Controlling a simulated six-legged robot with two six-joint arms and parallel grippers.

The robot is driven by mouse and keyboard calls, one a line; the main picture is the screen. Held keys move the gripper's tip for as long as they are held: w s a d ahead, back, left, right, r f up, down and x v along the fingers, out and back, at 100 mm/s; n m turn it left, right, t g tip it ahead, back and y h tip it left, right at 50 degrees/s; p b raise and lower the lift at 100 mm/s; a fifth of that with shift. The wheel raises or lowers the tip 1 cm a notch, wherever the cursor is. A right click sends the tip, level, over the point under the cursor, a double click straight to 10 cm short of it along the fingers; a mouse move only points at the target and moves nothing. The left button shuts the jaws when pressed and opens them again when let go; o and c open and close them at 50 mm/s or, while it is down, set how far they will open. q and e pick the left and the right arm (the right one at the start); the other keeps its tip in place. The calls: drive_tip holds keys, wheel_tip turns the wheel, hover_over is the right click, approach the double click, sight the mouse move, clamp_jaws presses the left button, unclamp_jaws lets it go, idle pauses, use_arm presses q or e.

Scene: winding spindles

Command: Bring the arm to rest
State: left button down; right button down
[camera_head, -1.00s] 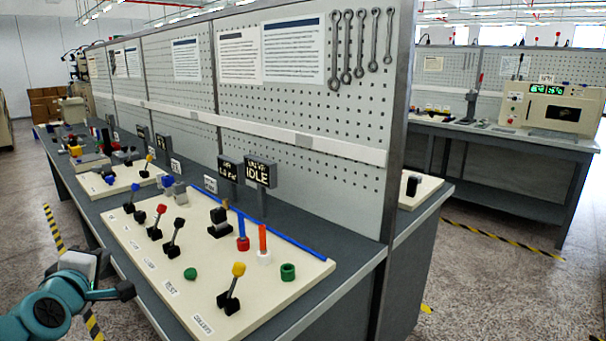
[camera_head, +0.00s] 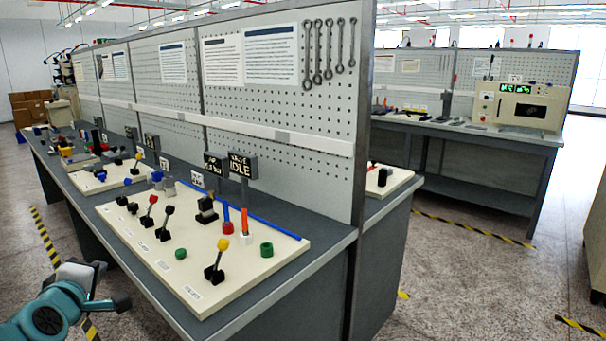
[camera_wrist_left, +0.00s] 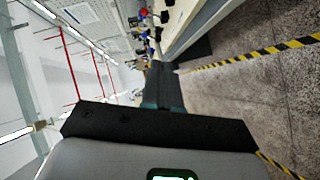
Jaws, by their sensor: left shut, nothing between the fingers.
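In the left wrist view the shut fingers (camera_wrist_left: 163,88) point toward the bench and aisle. My right gripper is in neither view.
The grey bench (camera_head: 300,285) runs along a pegboard wall (camera_head: 275,110). An IDLE sign (camera_head: 242,166) stands behind the panel. A second bench with a machine (camera_head: 520,105) is at the back right. Yellow-black tape (camera_head: 470,231) marks the open floor.

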use_arm(q)
drive_tip(key=s+d+f+m+g+h+p, duration=0.15)
drive_tip(key=d+f, duration=0.25)
drive_tip(key=f, duration=0.4)
drive_tip(key=d+f+m+g+h+p, duration=0.1)
drive_tip(key=d+f+m+g, duration=0.15)
drive_tip(key=d+f, duration=0.35)
drive_tip(key=s+d+f+m+g+h+p, duration=0.1)
drive_tip(key=d+f+m+g+h, duration=0.15)
drive_tip(key=f, duration=0.65)
drive_tip(key=s+d+f+m+g+h+p, duration=0.1)
drive_tip(key=s+d+f+m+g, duration=0.1)
drive_tip(key=s, duration=0.6)
drive_tip(key=s+d+f+m+g+h+p, duration=0.1)
drive_tip(key=s+d+f+m+g+p, duration=0.1)
drive_tip(key=s+d+f, duration=0.5)
drive_tip(key=s+d+f+m+g+h+p, duration=0.1)
drive_tip(key=s+d+f+m+g+p, duration=0.1)
drive_tip(key=s+d+f+m, duration=0.3)
drive_tip(key=s+d+g, duration=0.1)
drive_tip(key=s+d, duration=0.1)
drive_tip(key=s, duration=0.2)
drive_tip(key=shift+s+f+g, duration=0.15)
drive_tip(key=shift+s+g, duration=0.2)
drive_tip(key=shift+s, duration=0.05)
